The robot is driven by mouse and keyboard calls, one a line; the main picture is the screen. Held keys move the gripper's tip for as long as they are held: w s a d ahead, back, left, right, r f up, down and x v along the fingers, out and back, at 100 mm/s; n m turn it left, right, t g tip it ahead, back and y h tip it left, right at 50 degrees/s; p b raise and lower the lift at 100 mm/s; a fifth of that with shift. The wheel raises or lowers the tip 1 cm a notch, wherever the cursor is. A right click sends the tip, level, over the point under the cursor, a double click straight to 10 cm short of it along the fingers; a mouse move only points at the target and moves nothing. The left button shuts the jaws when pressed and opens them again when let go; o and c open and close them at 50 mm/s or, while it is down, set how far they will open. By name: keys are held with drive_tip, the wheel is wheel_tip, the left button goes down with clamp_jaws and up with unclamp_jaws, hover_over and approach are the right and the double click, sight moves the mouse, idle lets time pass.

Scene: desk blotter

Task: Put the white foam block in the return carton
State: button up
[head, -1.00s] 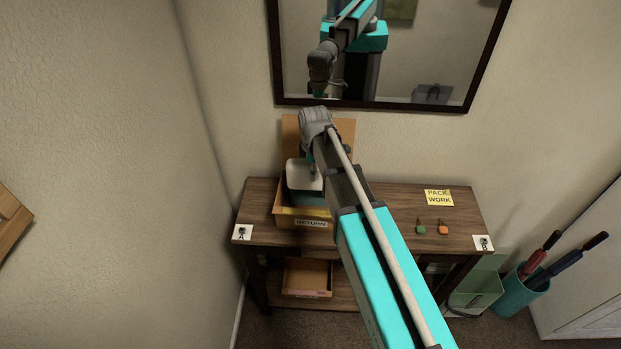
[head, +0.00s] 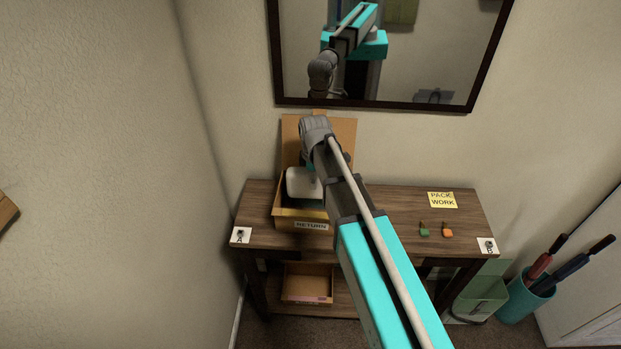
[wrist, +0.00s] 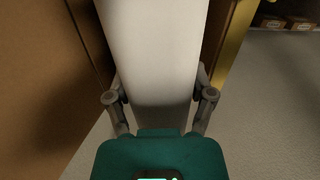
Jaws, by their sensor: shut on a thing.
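The white foam block (head: 303,187) shows in the head view at the opening of the return carton, partly hidden by the carton's front wall. The return carton (head: 290,218) is yellow-brown with a RETURN label and a raised cardboard flap behind. In the wrist view the block (wrist: 152,50) stands between the two fingers of my gripper (wrist: 160,92), which is shut on it. Brown cardboard is at its left and a yellow edge (wrist: 236,45) at its right. My arm hides the fingers in the head view. I cannot tell whether the block touches the carton floor.
The carton stands on a wooden table (head: 380,235) below a dark-framed mirror (head: 400,103). A yellow PACK WORK note (head: 442,200) and two small green and orange items (head: 436,231) lie at right. An open box (head: 307,285) sits on the lower shelf. An umbrella bin (head: 522,297) stands right.

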drive_tip(key=shift+f+b, duration=0.35)
drive_tip(key=shift+f, duration=0.1)
drive_tip(key=o, duration=0.9)
drive_tip(key=shift+c, duration=0.2)
drive_tip(key=shift+r, duration=0.2)
wheel_tip(320, 180, up, 13)
drive_tip(key=p, duration=1.3)
